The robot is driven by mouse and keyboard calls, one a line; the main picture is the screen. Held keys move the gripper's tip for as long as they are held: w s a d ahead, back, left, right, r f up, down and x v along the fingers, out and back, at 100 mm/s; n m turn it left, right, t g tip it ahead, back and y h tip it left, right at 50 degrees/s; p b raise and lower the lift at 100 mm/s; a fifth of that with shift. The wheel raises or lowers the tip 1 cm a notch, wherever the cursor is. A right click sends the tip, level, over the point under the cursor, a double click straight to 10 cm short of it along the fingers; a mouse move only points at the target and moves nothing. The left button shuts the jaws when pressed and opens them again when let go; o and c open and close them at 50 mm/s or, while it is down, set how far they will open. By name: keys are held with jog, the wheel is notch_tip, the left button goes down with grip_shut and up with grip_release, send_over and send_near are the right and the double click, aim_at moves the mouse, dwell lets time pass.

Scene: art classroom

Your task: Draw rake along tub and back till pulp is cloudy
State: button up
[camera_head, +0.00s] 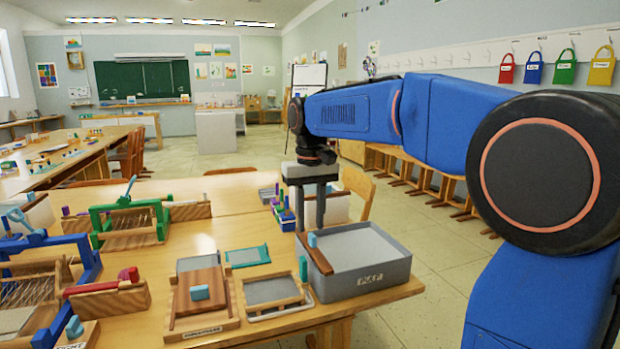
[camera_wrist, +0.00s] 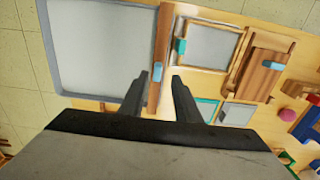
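The grey tub (camera_head: 370,283), labelled PULP, stands at the table's right end, with a flat, even grey surface inside. It fills the upper left of the wrist view (camera_wrist: 50,60). A brown wooden bar with a small blue grip, seemingly the rake (camera_head: 319,260), lies along the tub's left side; whether it rests on the rim is unclear.
Left of the tub lie a framed screen (camera_head: 272,290) with a teal handle and a wooden board (camera_head: 203,294) with a blue block. A green-edged panel (camera_head: 248,256) lies behind. Blue and green frames crowd the table's left. Floor is open to the right.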

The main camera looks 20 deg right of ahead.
aim_at(312, 234)
notch_tip(312, 234, up, 14)
dwell(0.4)
jog(key=shift+f, duration=0.1)
jog(key=f, duration=1.7)
jog(key=shift+d, duration=0.25)
grip_shut()
